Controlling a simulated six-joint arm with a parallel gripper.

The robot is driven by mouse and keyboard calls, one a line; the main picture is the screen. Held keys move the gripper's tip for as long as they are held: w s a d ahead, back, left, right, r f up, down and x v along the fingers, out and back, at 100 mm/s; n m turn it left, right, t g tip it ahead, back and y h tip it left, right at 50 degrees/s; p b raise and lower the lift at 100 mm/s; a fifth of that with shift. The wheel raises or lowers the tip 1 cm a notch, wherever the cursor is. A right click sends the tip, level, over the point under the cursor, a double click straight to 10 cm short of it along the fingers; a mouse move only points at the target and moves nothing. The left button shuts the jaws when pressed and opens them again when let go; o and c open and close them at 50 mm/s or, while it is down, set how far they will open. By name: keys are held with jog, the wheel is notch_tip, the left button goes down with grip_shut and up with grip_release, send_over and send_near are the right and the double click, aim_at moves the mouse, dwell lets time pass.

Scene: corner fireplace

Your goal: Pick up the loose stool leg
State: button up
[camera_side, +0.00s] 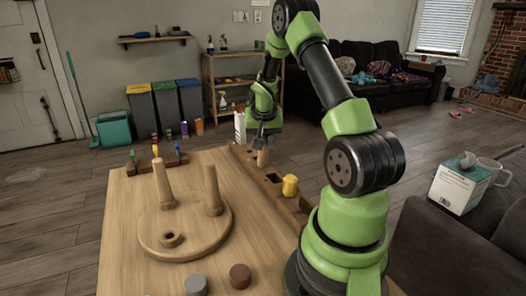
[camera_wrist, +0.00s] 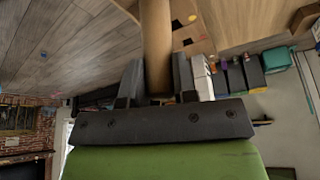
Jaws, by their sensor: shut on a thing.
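The loose stool leg (camera_side: 263,158) is a light wooden peg at the far end of the long wooden rack (camera_side: 300,214). My gripper (camera_side: 262,138) is above the rack, shut on the upper part of the leg. In the wrist view the leg (camera_wrist: 156,45) runs between the two dark fingers of my gripper (camera_wrist: 158,82). I cannot tell whether its lower end is still in a hole of the rack. The round stool seat (camera_side: 205,240) lies on the table with two legs (camera_side: 163,185) standing upright and an empty round socket (camera_side: 170,240) at its front.
A yellow cylinder (camera_side: 290,186) stands in the rack. A grey disc (camera_side: 195,285) and a brown disc (camera_side: 240,276) lie at the table's front. Small coloured-handled tools (camera_side: 156,152) stand at the back left edge. A tissue box (camera_side: 460,186) is at right, off the table.

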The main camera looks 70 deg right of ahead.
notch_tip(320, 180, up, 8)
jog(key=shift+r, duration=0.1)
jog(key=w+a+r+n+t, duration=0.1)
jog(key=w+a+n, duration=0.1)
jog(key=w+a, duration=0.5)
jog(key=w+a+r+n+t, duration=0.1)
jog(key=w+a+n, duration=0.15)
jog(key=a, duration=0.85)
jog(key=a+n+y, duration=0.2)
jog(key=a+n, duration=0.1)
jog(key=a, duration=1.2)
jog(key=shift+s+f+n+t, duration=0.25)
jog(key=shift+f+n+t, duration=0.05)
jog(key=shift+n, duration=0.05)
notch_tip(320, 180, down, 6)
jog(key=shift+f, duration=0.2)
jog(key=shift+f, duration=1.3)
